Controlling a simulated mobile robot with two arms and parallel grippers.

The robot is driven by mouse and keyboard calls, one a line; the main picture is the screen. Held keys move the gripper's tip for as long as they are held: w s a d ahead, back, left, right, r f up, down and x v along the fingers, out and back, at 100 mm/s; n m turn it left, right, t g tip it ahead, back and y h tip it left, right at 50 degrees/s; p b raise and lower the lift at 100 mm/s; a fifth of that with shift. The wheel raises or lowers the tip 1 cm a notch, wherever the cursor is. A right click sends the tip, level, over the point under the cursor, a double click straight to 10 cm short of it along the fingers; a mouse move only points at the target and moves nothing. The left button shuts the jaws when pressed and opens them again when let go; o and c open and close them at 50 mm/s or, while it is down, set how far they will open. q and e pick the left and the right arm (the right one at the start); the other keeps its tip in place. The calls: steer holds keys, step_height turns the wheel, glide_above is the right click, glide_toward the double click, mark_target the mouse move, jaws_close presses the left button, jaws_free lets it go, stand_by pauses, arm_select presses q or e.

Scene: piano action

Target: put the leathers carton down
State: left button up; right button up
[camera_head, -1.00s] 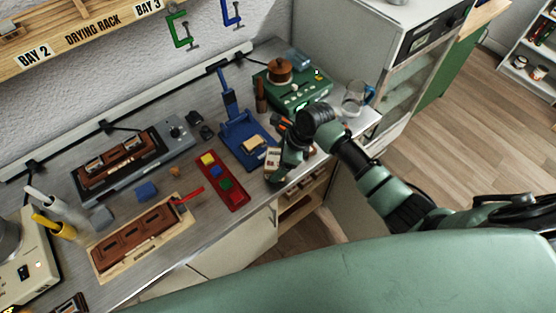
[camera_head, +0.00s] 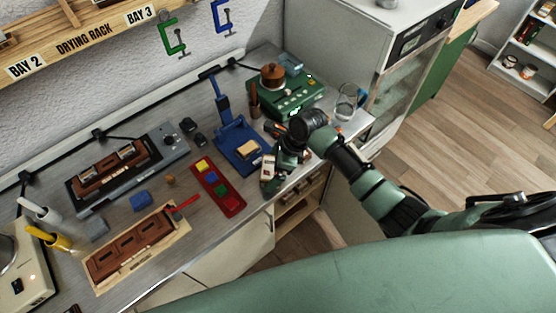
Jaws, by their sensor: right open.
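A small pale carton with dark parts (camera_head: 268,172), which I take to be the leathers carton, is at the front edge of the grey bench (camera_head: 190,245), right of the red tray. My right gripper (camera_head: 275,172) is at the carton, with its dark wrist above and to the right. Its jaws are open. The wrist and fingers hide part of the carton, and I cannot tell whether a finger touches it. The carton's base appears to be at bench level. My left gripper is not in view.
The red tray (camera_head: 238,205) with coloured blocks is left of the carton. A blue press (camera_head: 228,135) stands behind. A green device (camera_head: 285,103) and a glass jug (camera_head: 346,103) are at the back right. The bench's front edge is very close to the carton.

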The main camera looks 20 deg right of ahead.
steer(key=b+v, duration=0.1)
steer(key=v, duration=1.1)
steer(key=shift+r+b, duration=0.35)
steer(key=shift+s, duration=0.1)
